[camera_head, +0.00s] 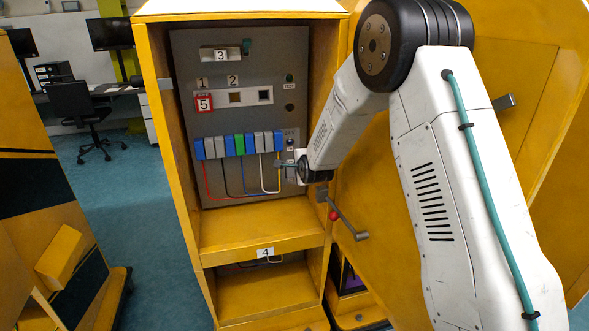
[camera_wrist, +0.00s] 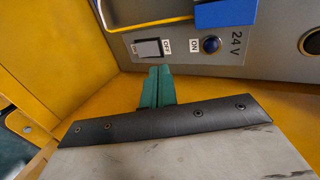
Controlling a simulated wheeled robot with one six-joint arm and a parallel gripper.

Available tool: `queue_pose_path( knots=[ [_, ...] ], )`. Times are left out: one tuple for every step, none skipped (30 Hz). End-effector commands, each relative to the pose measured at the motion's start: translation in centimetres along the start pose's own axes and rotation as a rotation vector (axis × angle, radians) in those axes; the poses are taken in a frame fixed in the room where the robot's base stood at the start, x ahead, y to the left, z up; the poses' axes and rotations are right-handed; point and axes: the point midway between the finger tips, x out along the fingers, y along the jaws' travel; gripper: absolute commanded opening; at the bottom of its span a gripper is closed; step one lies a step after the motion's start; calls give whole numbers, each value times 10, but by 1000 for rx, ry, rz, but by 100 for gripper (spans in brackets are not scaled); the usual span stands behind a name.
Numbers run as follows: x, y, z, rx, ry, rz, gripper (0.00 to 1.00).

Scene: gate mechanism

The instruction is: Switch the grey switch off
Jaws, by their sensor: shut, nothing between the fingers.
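The grey switch (camera_wrist: 148,48) is a light grey rectangular piece on the grey panel, beside an OFF label in the wrist view. A round dark-blue button (camera_wrist: 211,45) with an ON label and "24 V" print sits to its right. My gripper (camera_wrist: 160,72) has its teal fingers shut together and empty. In the wrist view the fingertips lie just below the switch in the picture; contact cannot be told. In the head view my gripper (camera_head: 279,163) is in front of the lower right of the panel, and the switch cannot be made out there.
The panel (camera_head: 185,100) stands inside a yellow cabinet (camera_head: 162,110) with side walls close by. A row of blue, grey and green blocks (camera_head: 238,145) with hanging wires is left of my gripper. A red-knobbed lever (camera_head: 334,215) is below right. A yellow shelf (camera_head: 255,225) lies below.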

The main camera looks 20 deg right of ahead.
Motion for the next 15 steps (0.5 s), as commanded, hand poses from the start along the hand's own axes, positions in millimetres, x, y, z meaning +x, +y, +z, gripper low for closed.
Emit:
queue_pose_path(
  knots=[
    [-11, -4, -3, 1, 3, -2, 0],
    [-16, -5, -3, 2, 3, -2, 0],
    [-22, -6, -4, 2, 4, -1, 0],
    [-26, -7, -4, 2, 4, -2, 0],
    [-30, -8, -4, 2, 4, -2, 0],
    [-34, -9, -4, 2, 3, -1, 0],
    [-37, -10, -3, 2, 3, -1, 0],
    [-39, -10, -3, 2, 3, -1, 0],
    [-42, -10, -3, 2, 3, -1, 0],
    [-43, -10, -2, 1, 3, -1, 0],
    [-44, -10, -2, 1, 2, 0, 0],
    [-45, -11, -2, 1, 2, 0, 0],
    [-45, -11, -2, 1, 2, 0, 0],
    [-45, -11, -2, 1, 2, 0, 0],
    [-45, -11, -1, 1, 2, 0, 0]
  ],
)
